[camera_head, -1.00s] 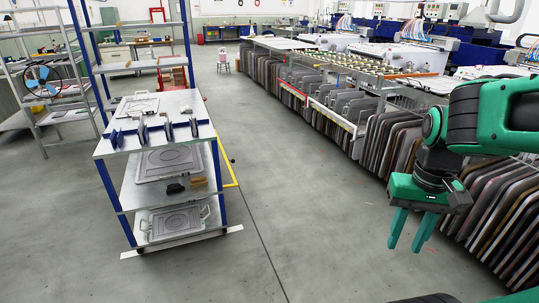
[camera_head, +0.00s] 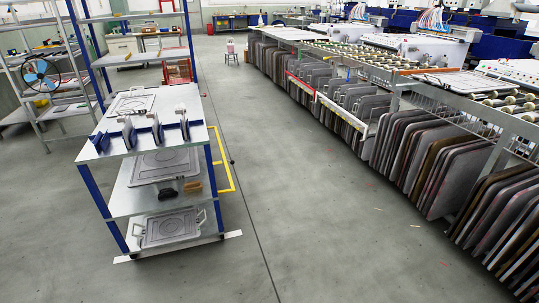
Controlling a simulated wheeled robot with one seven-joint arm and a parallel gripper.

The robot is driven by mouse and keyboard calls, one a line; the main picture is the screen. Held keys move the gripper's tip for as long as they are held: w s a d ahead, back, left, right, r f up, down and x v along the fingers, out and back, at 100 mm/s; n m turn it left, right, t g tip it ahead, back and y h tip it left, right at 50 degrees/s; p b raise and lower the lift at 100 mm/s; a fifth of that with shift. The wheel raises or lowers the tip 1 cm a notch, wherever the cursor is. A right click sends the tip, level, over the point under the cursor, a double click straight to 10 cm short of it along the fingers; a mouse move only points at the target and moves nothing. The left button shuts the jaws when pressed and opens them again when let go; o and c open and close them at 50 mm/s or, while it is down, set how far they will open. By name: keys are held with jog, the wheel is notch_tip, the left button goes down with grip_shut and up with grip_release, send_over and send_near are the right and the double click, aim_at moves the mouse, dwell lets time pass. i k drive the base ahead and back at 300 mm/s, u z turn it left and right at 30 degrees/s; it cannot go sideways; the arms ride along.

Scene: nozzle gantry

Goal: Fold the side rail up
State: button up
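My gripper is not in view now. No part is labelled as the side rail, and I cannot tell for sure which one it is. A long roller rack runs along the right side. A pale rail with yellow marks (camera_head: 341,113) slants along its near side, low against the stored panels. A red bar (camera_head: 300,87) lies in line with it, farther back. A yellow bar frame (camera_head: 229,170) shows at the right side of the blue-legged cart; whether it is on the floor or fixed to the cart is unclear.
The cart (camera_head: 95,148) stands at left with plates and upright brackets. Dark panels (camera_head: 420,160) hang under the roller rack (camera_head: 470,108) at right. The grey floor between them is open. A small stool (camera_head: 231,56) stands far back.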

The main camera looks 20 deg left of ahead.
aim_at(234, 190)
jog(key=z, duration=0.25)
jog(key=i, duration=3.35)
jog(key=u, duration=2.3)
jog(key=i, duration=0.55)
jog(key=z, duration=0.45)
